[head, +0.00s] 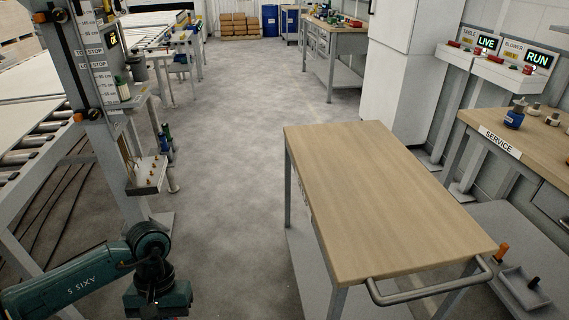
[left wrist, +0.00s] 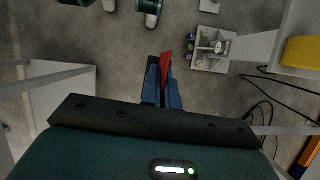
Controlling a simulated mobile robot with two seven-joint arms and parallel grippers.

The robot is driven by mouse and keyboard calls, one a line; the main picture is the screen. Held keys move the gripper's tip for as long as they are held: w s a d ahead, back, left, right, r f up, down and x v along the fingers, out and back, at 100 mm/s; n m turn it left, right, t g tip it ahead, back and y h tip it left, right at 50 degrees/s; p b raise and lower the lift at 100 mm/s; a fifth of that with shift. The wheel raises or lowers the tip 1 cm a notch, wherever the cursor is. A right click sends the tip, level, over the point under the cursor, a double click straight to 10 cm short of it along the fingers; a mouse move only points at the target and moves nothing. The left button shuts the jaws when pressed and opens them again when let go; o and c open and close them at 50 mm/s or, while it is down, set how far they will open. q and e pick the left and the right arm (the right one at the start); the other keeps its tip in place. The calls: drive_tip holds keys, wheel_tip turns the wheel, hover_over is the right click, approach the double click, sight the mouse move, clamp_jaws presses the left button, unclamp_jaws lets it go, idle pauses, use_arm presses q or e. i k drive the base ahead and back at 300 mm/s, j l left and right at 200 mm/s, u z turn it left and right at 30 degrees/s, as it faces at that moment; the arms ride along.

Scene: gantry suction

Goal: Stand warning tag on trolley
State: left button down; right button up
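The trolley (head: 385,200) stands right of centre in the head view, with a bare wooden top and a grey tube handle (head: 430,290) at its near end. My left arm comes in at the lower left of the head view, left of the trolley; its fingers are out of that frame. In the left wrist view my left gripper (left wrist: 163,88) has its dark blue fingers close together on a narrow red thing (left wrist: 166,62), which looks like the warning tag seen edge-on. Its face is hidden. My right gripper is in neither view.
A post with a scale (head: 95,75) and a small shelf (head: 146,175) stand at the left, beside a roller conveyor (head: 35,145). The service bench (head: 530,135) is at the right. Grey floor (head: 235,150) is clear between the post and trolley.

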sight(369, 177)
drive_tip(key=i+j+z, duration=0.3)
drive_tip(key=i+j, duration=0.3)
drive_tip(key=i+j+z, duration=0.35)
drive_tip(key=i+j, duration=0.35)
drive_tip(key=i+j+z, duration=0.1)
drive_tip(key=j+z, duration=0.3)
drive_tip(key=i+j+z, duration=0.1)
drive_tip(key=j+z, duration=0.5)
drive_tip(key=z, duration=0.2)
drive_tip(key=j+z, duration=0.2)
drive_tip(key=z, duration=0.15)
drive_tip(key=k+j+z, duration=0.1)
drive_tip(key=z, duration=0.3)
